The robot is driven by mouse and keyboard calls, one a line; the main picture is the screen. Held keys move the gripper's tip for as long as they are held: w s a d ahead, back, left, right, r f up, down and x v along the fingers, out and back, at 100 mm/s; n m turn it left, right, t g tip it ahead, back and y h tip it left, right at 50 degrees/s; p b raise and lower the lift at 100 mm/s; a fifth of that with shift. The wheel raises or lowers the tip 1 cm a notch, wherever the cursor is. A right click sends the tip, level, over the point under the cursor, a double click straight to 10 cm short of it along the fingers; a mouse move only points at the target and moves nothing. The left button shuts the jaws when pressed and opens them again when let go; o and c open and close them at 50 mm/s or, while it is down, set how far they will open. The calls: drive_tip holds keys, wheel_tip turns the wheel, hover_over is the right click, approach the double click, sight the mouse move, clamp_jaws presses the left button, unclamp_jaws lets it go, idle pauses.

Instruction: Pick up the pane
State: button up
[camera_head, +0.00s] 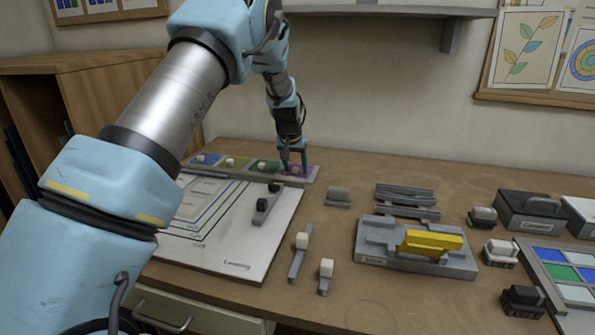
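Several coloured glass panes with small pale knobs lie in a row in a rack at the back of the table: blue (208,158), yellow-olive (235,163), green (265,166) and purple (313,171). My gripper (296,166) points down at the purple pane at the right end. Its two fingers stand apart, one on each side of that pane's knob. I cannot tell whether they touch the knob. The fingers hide part of the purple pane, which lies level with the others.
A white board (262,232) with nested frames lies in front of the rack, with a dark-knobbed tool (267,203) on it. A grey fixture with a yellow bar (430,242) stands to the right. A colour tray (563,256) is at the far right. A wall shelf (385,11) hangs above.

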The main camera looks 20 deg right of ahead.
clamp_jaws()
idle(0.6)
